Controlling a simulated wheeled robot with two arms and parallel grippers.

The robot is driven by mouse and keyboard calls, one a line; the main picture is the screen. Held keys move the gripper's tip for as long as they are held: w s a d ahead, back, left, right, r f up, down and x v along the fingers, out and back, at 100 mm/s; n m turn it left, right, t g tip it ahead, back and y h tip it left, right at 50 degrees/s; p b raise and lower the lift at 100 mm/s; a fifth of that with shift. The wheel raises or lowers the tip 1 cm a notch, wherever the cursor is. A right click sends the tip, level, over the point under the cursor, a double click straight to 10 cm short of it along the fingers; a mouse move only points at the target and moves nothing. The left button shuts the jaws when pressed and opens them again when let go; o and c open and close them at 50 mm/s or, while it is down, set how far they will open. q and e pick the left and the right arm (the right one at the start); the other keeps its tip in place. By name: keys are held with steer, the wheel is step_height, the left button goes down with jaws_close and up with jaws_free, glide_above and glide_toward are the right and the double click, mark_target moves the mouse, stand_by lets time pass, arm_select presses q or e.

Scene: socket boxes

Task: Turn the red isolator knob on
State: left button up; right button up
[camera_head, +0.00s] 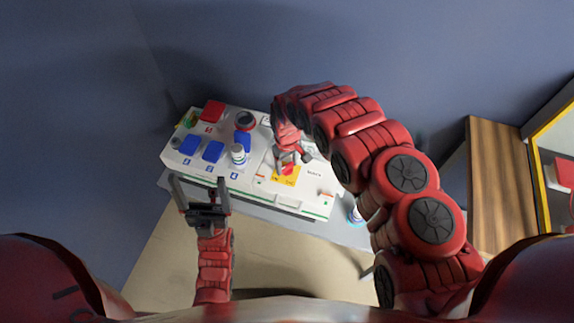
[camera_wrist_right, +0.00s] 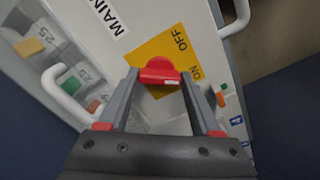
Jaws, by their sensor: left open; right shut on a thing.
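The red isolator knob (camera_wrist_right: 160,74) sits on a yellow plate (camera_wrist_right: 154,49) marked OFF and ON in the right wrist view. In the head view the yellow plate (camera_head: 284,180) is on the white socket box, with the knob (camera_head: 288,169) partly hidden by my right gripper (camera_head: 291,160). My right gripper is shut on the knob, one finger on each side of it. I cannot tell whether the knob points at OFF or ON. My left gripper (camera_head: 199,184) is open and empty, in front of the box's left part.
The box (camera_head: 319,180) also carries blue covers (camera_head: 213,152), a red cover (camera_head: 212,111) and a white-topped plug (camera_head: 238,153). White handles (camera_wrist_right: 62,87) flank the plate in the wrist view. A wooden cabinet (camera_head: 495,170) stands at right.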

mark_target(287, 165)
steer(key=shift+m+b, duration=0.3)
steer(key=shift+m, duration=0.6)
steer(key=o, duration=1.4)
step_height(287, 165, up, 6)
steer(key=shift+w+r+b, duration=0.1)
steer(key=shift+b, duration=0.45)
step_height(287, 165, up, 11)
steer(key=p, duration=1)
steer(key=shift+r, duration=0.1)
